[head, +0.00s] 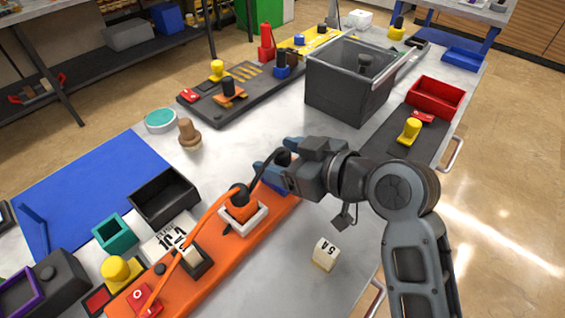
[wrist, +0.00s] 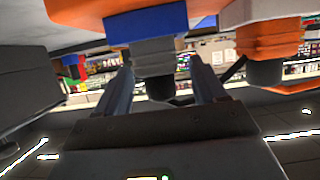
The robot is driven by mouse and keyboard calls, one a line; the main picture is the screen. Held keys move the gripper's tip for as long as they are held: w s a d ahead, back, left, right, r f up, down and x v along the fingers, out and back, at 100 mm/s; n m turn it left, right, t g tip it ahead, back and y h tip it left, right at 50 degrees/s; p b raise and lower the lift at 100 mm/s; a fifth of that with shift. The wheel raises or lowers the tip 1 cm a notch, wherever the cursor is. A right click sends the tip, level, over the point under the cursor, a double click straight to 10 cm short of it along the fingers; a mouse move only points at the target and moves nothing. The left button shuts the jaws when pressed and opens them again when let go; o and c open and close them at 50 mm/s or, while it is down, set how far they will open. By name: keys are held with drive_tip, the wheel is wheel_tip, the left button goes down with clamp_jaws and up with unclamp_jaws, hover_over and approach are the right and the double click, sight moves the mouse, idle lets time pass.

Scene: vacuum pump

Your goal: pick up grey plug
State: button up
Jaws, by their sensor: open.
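The grey plug (wrist: 155,60) shows in the wrist view as a dark grey cylinder, joined to a blue socket block (wrist: 147,25) on the orange board. My gripper (wrist: 159,75) is open, with one finger on each side of the plug; I cannot tell whether they touch it. In the head view, my gripper (head: 268,168) is over the far end of the orange board (head: 205,262). There the plug shows only as a dark top (head: 283,157), partly hidden by my gripper.
An orange plug (head: 240,203) with an orange hose sits in a white-framed socket beside my gripper. A grey open bin (head: 340,105) stands behind. A white block labelled 5A (head: 325,254) lies in front. The table is clear around that block.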

drive_tip(key=shift+c, duration=0.5)
drive_tip(key=c, duration=1)
drive_tip(key=shift+r, duration=0.1)
